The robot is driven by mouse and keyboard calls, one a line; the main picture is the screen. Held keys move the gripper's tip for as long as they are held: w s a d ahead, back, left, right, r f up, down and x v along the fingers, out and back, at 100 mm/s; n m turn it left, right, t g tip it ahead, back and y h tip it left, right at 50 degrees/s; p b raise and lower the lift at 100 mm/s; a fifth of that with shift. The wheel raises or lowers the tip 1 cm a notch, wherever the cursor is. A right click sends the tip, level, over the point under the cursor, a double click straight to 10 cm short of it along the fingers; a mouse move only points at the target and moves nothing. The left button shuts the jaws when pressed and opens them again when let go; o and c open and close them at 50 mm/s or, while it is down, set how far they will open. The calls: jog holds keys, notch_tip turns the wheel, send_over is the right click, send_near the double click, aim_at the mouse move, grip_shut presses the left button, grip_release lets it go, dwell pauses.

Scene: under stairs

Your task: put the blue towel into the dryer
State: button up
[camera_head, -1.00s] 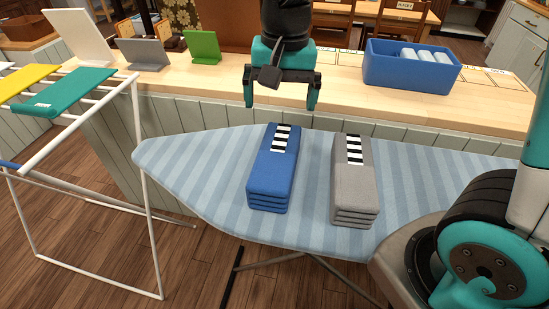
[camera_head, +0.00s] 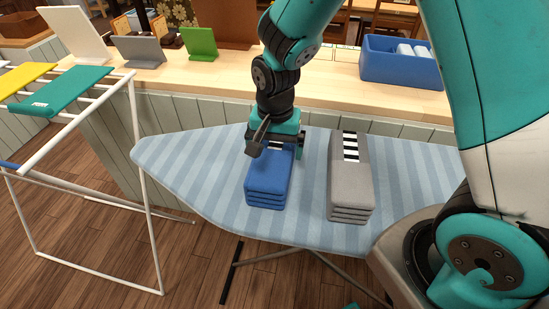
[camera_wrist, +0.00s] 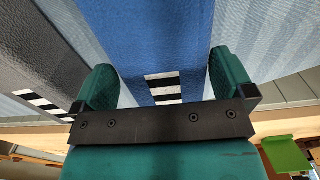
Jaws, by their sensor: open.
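The blue towel (camera_head: 268,180) lies folded in a stack on the striped ironing board, with a black-and-white striped patch near its far end. My gripper (camera_head: 272,146) is over the towel's far end and covers most of that patch. In the wrist view, the blue towel (camera_wrist: 160,40) runs between the two teal fingers of my open gripper (camera_wrist: 160,85), one on each side. I cannot tell whether the fingers touch it.
A folded grey towel (camera_head: 349,185) with a similar patch lies just right on the ironing board (camera_head: 215,165). A white drying rack (camera_head: 148,190) with a teal cloth (camera_head: 62,92) stands left. Behind is a wooden counter (camera_head: 225,80) with a blue bin (camera_head: 400,68).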

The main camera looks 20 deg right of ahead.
aim_at(274, 149)
notch_tip(274, 149, down, 4)
jog(key=shift+s+a+r, duration=0.1)
jog(key=shift+r, duration=0.1)
jog(key=shift+c, duration=0.2)
jog(key=c, duration=0.7)
jog(key=shift+c, duration=0.2)
notch_tip(274, 149, up, 20)
